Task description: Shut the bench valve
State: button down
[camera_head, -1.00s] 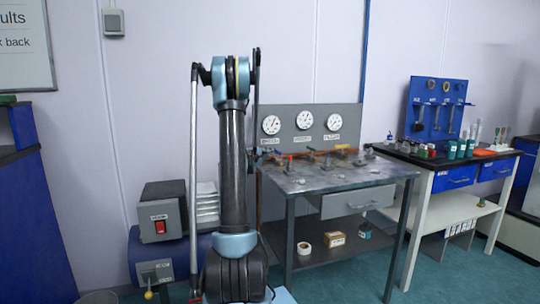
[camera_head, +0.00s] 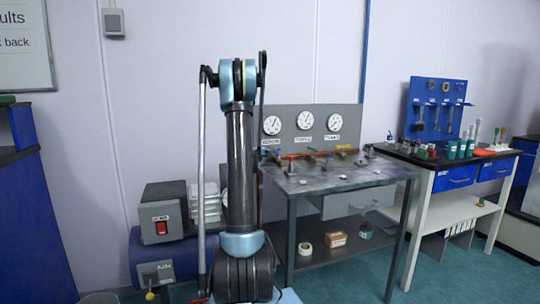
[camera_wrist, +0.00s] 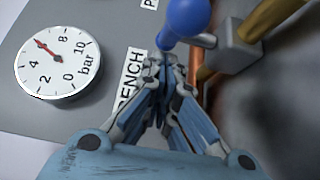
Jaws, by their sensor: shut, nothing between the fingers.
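In the wrist view, my gripper (camera_wrist: 160,60) is shut and empty, its fingertips over a white label (camera_wrist: 130,82) whose visible letters read "ENCH". A rounded blue valve handle (camera_wrist: 186,17) is just beyond and slightly right of the fingertips. Whether they touch is unclear. A short stem joins the handle to a grey valve block (camera_wrist: 235,42). The round gauge (camera_wrist: 58,62) at left has a red needle near the 6 bar mark. In the head view, my arm hides the gripper, and I cannot tell which small valve on the red pipe (camera_head: 330,153) this is.
A copper-coloured pipe (camera_wrist: 270,17) runs beside the valve block. Several gauges, including one at left (camera_head: 272,125), are on a grey panel behind a metal bench (camera_head: 340,178). A grey box with a red switch (camera_head: 161,227) stands left of my arm.

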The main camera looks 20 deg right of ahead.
jog(key=shift+w+d, duration=0.2)
jog(key=shift+d, duration=0.4)
dwell(1.1)
jog(key=v, duration=1.2)
jog(key=shift+w+a, duration=0.1)
jog(key=shift+a, duration=0.1)
jog(key=a, duration=0.1)
jog(key=w+a+t, duration=0.1)
jog(key=shift+a+r+n+y, duration=0.2)
jog(key=shift+a+n+y, duration=0.1)
jog(key=shift+n, duration=0.1)
